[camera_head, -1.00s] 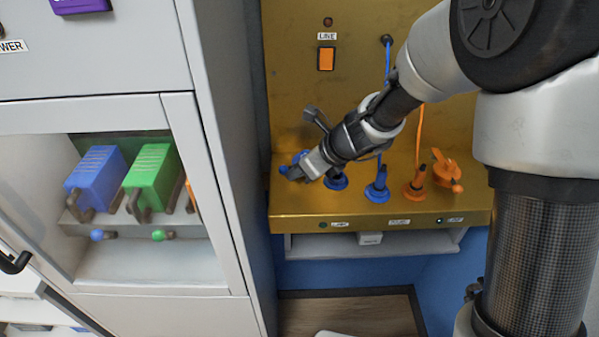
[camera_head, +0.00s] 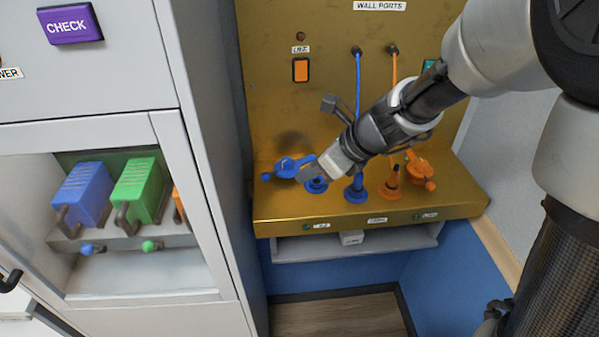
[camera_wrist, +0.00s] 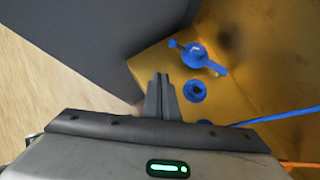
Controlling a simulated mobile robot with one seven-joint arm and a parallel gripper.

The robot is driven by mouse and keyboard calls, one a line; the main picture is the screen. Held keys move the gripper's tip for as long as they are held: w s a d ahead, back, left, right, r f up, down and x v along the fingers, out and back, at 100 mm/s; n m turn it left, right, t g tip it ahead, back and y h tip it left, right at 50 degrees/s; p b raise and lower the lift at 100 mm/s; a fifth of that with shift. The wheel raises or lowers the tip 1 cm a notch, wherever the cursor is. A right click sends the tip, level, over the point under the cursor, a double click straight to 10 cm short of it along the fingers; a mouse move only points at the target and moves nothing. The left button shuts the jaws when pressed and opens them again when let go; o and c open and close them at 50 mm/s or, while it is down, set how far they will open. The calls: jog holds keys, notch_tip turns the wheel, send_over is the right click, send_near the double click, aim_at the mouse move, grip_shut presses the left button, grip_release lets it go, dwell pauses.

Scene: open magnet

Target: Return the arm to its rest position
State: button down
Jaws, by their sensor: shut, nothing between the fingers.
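My gripper (camera_head: 305,175) is shut and empty. In the head view its tip is in front of the blue valve handle (camera_head: 287,167) and the blue port beside it on the yellow ledge (camera_head: 400,207). In the wrist view the closed fingers (camera_wrist: 160,98) point up the picture, left of the blue valve (camera_wrist: 198,57) and a blue port (camera_wrist: 195,91), apart from both. My arm reaches in from the upper right of the head view.
A grey cabinet (camera_head: 205,110) stands close left, with blue (camera_head: 83,193) and green (camera_head: 138,188) units inside. Blue (camera_head: 355,188) and orange (camera_head: 391,182) plugs with cables and an orange valve (camera_head: 420,168) are on the ledge. A grey shelf (camera_head: 400,241) is below.

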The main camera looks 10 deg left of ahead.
jog(key=s+d+r+n+h, duration=0.2)
jog(key=s+d+r+n, duration=0.2)
jog(key=s+d+n, duration=0.2)
jog(key=s+d+r+n+t+h, duration=0.1)
jog(key=s+d+r+n+h, duration=0.1)
jog(key=s+d+n, duration=0.4)
jog(key=s+d+r+n+t+h, duration=0.1)
jog(key=s+d+r+n+h, duration=0.2)
jog(key=s+d+r+n, duration=0.2)
jog(key=s+d+n, duration=0.1)
jog(key=d+n, duration=0.2)
jog(key=n, duration=0.3)
jog(key=shift+s+d+r, duration=0.3)
jog(key=shift+d, duration=0.05)
